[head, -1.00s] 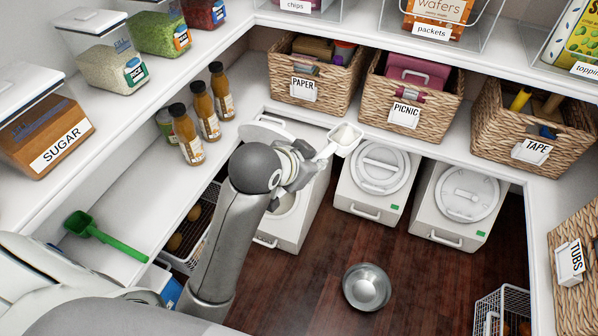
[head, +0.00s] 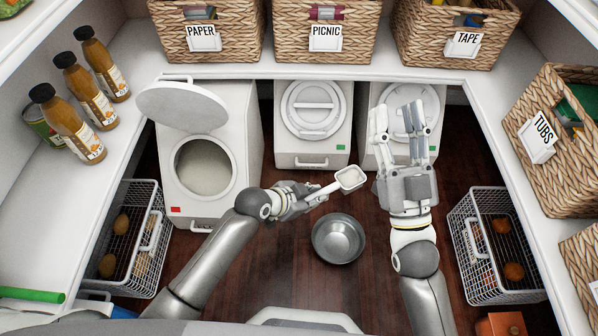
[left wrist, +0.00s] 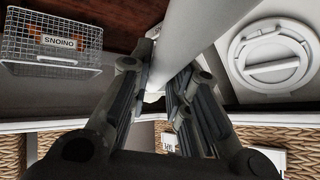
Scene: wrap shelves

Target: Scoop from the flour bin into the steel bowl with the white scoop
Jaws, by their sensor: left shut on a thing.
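My left gripper (head: 308,193) is shut on the handle of the white scoop (head: 351,178). The scoop is held in the air, its cup just above and right of the steel bowl (head: 338,239) in the picture. The cup looks pale inside; I cannot tell how much flour it holds. In the left wrist view the white handle (left wrist: 188,45) runs between the fingers. The bowl is on the dark floor and looks empty. The flour bin (head: 190,207) stands open at left, lid raised, pale flour inside. My right gripper (head: 398,115) is open and empty before the right bin.
Two closed white bins (head: 313,122) (head: 425,95) stand at the back under the shelf. Wire baskets are at left (head: 157,230) and right (head: 470,235). Wicker baskets (head: 325,28) and bottles (head: 80,95) stand on shelves. Floor around the bowl is clear.

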